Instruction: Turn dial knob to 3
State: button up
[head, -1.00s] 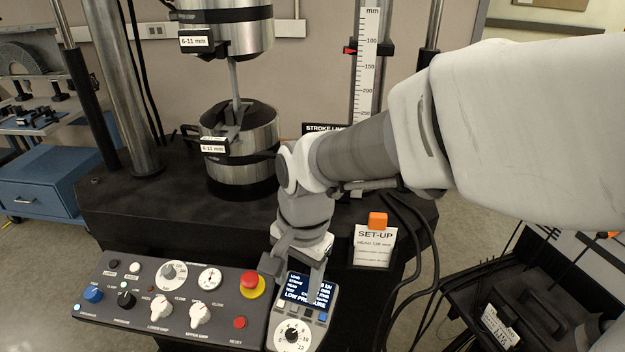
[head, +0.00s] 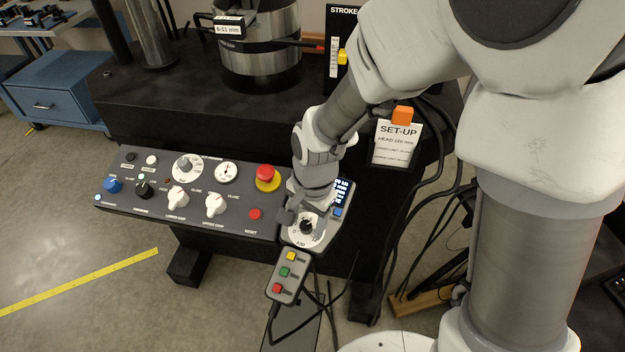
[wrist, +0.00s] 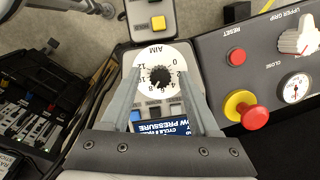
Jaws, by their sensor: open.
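A round white dial (head: 294,229) numbered from 0 to 12 sits on a small grey box at the right end of the console. It also shows in the wrist view (wrist: 150,58), labelled AIM, with a black knob (wrist: 160,74) at its centre. The knob also shows in the head view (head: 306,226); its pointer setting is too small to read surely. My gripper (head: 303,221) is open over this dial. In the wrist view its fingers (wrist: 160,78) reach to either side of the knob, with nothing held. Whether they touch it cannot be told.
A blue-lit display (wrist: 165,127) lies beside the dial. The console carries a red stop button (head: 267,174), a red reset button (head: 255,214), white grip knobs (head: 178,197) and another dial (head: 186,166). A pendant with coloured buttons (head: 286,275) hangs below the box.

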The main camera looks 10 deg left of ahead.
jog(key=shift+f, duration=0.2)
grip_shut()
